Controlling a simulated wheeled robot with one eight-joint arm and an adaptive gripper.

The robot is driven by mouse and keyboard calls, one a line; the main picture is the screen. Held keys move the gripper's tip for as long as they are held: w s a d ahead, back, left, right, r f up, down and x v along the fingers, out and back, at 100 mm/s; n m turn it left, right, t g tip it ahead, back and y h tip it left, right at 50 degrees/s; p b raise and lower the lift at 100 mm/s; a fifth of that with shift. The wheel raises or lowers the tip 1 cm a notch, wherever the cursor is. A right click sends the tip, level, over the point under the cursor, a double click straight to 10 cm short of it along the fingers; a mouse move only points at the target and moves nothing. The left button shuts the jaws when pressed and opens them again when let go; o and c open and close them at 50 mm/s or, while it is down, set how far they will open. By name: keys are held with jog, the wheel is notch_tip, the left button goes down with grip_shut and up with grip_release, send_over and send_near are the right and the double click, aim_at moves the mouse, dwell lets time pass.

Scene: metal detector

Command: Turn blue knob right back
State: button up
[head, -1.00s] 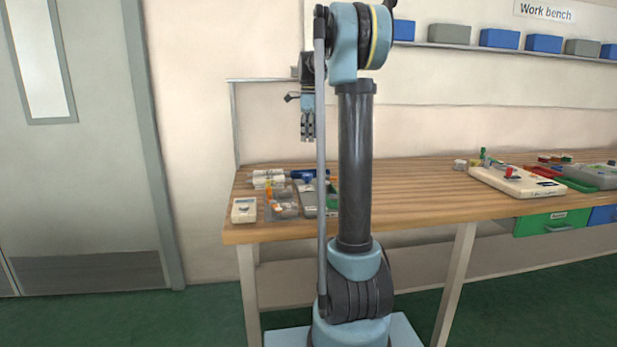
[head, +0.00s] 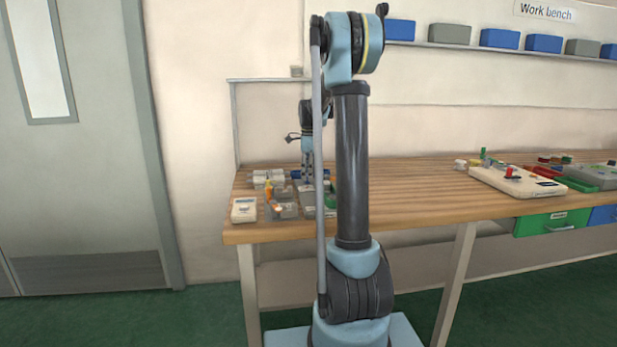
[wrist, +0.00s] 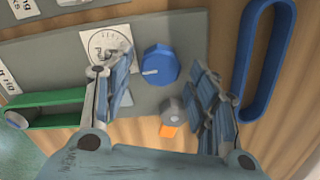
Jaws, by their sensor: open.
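The blue knob (wrist: 160,66) sits on a grey panel (wrist: 50,65) in the wrist view, with a light pointer mark on its left side. My gripper (wrist: 165,85) is open, its two fingers on the left and right of the knob in the picture, apart from it as far as I can see. In the head view my gripper (head: 308,170) hangs pointing down over the grey box at the left end of the bench. The knob is too small to make out there. A white dial (wrist: 106,44) is beside the knob, partly hidden by the left finger.
A small grey knob (wrist: 172,108) with an orange part is close to the right finger. A blue loop handle (wrist: 262,60) is at the right, and a green-edged slot (wrist: 50,108) at the left. The middle of the bench (head: 415,185) is clear.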

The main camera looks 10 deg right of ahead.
jog(key=shift+f, duration=0.45)
jog(key=c, duration=1.1)
jog(key=shift+o, duration=0.2)
